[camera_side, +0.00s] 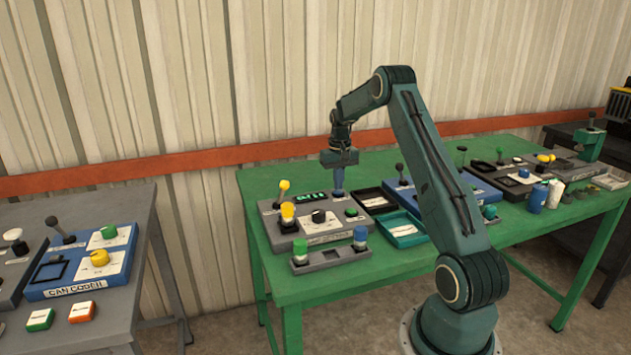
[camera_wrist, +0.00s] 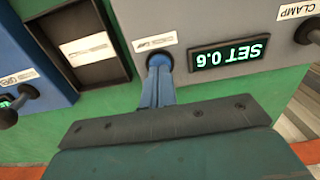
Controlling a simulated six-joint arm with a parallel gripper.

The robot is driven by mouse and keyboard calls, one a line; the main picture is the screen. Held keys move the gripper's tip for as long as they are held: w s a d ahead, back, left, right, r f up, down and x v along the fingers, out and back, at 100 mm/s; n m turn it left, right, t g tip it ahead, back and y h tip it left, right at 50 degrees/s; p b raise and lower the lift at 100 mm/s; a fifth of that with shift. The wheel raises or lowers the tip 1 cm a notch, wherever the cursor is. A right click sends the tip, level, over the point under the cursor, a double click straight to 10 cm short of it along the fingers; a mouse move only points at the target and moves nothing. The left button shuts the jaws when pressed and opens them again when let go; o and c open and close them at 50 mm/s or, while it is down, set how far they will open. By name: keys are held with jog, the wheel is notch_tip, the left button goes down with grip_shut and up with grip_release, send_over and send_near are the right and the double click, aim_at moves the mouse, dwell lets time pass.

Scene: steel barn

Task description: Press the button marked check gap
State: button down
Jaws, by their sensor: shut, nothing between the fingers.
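A grey control panel (camera_side: 270,222) stands on the green table, with a lit green display (camera_side: 312,195). In the wrist view the display (camera_wrist: 228,57) reads SET 0.6, upside down. My gripper (camera_side: 338,192) is shut and empty, pointing down at the panel's back right. In the wrist view its blue fingertips (camera_wrist: 158,64) are at a dark round control (camera_wrist: 149,58), mostly hidden behind them. Whether they touch it or press it I cannot tell. A small white label (camera_wrist: 154,42) beside it is too small to read, so I cannot confirm the check gap marking.
The panel also carries a yellow-topped lever (camera_side: 283,187), a yellow knob (camera_side: 288,211), a black knob (camera_side: 318,215) and a green button (camera_side: 351,212). A small box (camera_side: 330,259) with green and blue tops is in front. A black tray (camera_side: 375,199) lies right.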

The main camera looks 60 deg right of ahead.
aim_at(338, 192)
jog(key=shift+f, duration=0.6)
jog(key=shift+r, duration=0.1)
dwell(0.5)
notch_tip(338, 192, up, 7)
jog(key=shift+r, duration=0.2)
dwell(0.9)
dwell(0.6)
